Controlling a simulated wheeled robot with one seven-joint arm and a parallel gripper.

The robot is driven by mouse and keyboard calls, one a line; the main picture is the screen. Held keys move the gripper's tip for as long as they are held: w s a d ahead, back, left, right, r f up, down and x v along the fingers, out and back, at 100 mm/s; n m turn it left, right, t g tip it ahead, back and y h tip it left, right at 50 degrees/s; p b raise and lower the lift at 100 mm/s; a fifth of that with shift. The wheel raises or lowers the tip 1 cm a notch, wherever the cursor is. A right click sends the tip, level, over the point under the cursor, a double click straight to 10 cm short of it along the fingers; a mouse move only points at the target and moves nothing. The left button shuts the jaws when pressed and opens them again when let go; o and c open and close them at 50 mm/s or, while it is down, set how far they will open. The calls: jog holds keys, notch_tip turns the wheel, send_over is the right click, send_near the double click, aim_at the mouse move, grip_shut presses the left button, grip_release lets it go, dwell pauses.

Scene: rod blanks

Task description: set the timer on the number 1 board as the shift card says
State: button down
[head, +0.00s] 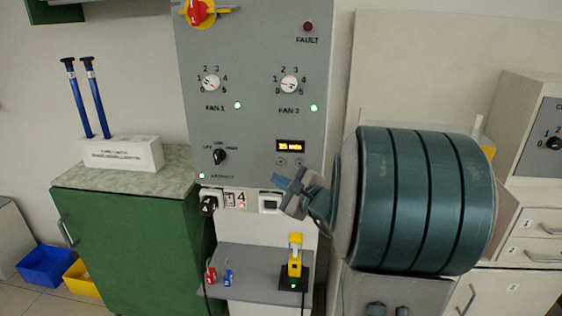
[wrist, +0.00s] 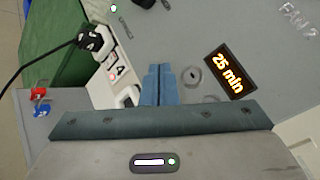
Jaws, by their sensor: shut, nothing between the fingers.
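The grey control board (head: 255,125) carries a timer display (head: 290,146) with two small round buttons (head: 290,162) below it. In the wrist view the lit display (wrist: 229,74) reads 25 min. One button (wrist: 192,75) is just right of my fingertips there; the other (wrist: 211,98) is partly hidden by my gripper. My gripper (head: 276,180) is shut and empty, just below and left of the buttons. Its blue fingers (wrist: 158,70) lie together; contact with the board cannot be told. I make out no board number 1 and no readable shift card.
Fan dials (head: 211,83) and a black selector (head: 220,156) share the board. A black plug (head: 208,203) and cord hang below left. A shelf (head: 250,276) holds padlocks (head: 228,276) and a yellow device (head: 295,258). A green cabinet (head: 125,235) stands left.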

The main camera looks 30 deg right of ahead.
aim_at(281, 162)
jog(key=shift+w+d, duration=0.5)
jog(key=shift+w, duration=0.25)
jog(key=shift+w+d, duration=0.5)
jog(key=shift+w, duration=0.25)
jog(key=shift+w+d, duration=0.5)
jog(key=shift+w, duration=0.25)
dwell(0.3)
jog(key=shift+w+d+b, duration=0.2)
jog(key=shift+w+b, duration=0.15)
jog(key=shift+b, duration=0.05)
jog(key=shift+w+d, duration=0.25)
dwell(0.7)
jog(key=shift+s+a+b, duration=0.1)
jog(key=shift+b, duration=0.25)
jog(key=shift+s+a+b, duration=0.35)
jog(key=shift+s, duration=0.15)
